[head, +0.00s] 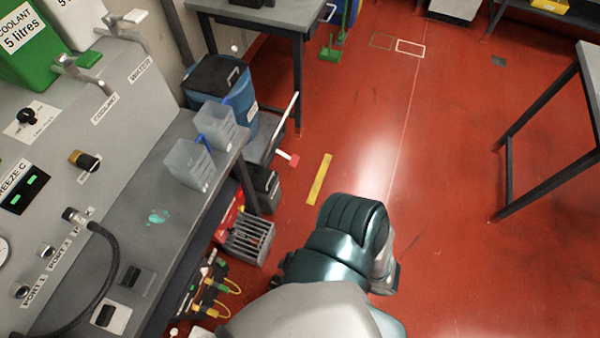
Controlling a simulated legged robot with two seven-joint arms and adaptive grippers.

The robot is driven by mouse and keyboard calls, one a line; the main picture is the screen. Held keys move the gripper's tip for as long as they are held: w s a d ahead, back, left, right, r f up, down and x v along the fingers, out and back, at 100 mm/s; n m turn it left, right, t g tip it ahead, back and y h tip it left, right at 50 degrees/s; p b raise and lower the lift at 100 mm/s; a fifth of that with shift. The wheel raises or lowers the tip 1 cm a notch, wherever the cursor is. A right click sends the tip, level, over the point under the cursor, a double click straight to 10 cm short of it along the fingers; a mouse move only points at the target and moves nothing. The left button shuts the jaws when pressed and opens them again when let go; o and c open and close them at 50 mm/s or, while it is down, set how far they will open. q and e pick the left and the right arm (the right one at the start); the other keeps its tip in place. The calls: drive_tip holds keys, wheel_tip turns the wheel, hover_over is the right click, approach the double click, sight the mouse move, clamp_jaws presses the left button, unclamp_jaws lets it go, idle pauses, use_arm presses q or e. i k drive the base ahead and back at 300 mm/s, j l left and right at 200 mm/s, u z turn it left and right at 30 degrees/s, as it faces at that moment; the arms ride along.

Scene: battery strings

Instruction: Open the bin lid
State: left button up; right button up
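A blue bin (240,97) stands on the floor beyond the far end of the grey bench, partly hidden by the clear containers. Its dark lid (215,74) lies over the top and looks shut. One of my arms shows at the bottom middle, with a dark teal link over the red floor, well short of the bin. Neither gripper can be made out.
Two clear containers with blue handles (189,165) (217,124) stand on the bench (150,225), between me and the bin. A grey crate (249,240) sits below. The red floor (420,140) to the right is open.

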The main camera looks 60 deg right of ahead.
sight(262, 179)
drive_tip(key=z, duration=1.55)
drive_tip(key=i+l+u, duration=0.1)
drive_tip(key=l, duration=0.25)
drive_tip(key=l+u, duration=0.1)
drive_tip(key=l, duration=0.3)
